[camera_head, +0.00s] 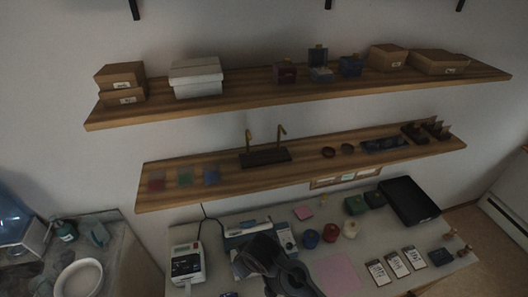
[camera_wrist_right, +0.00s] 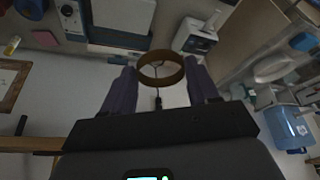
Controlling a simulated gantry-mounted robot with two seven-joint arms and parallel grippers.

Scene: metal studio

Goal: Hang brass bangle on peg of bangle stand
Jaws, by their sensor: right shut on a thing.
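The brass bangle (camera_wrist_right: 162,82) shows in the right wrist view as a brownish-gold ring. My right gripper (camera_wrist_right: 160,70) is shut on it, with a finger on either side. In the head view a dark gripper, which looks like my right one (camera_head: 272,258), is low at bottom centre, above the desk; the bangle cannot be made out there. My left gripper is not in view.
The lower shelf (camera_head: 225,170) also holds coloured squares at left, and small round items (camera_head: 328,152) and dark trays at right. The upper shelf (camera_head: 245,95) carries boxes above the stand. The desk (camera_head: 235,222) below holds a printer-like device (camera_head: 187,262), spools and cards.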

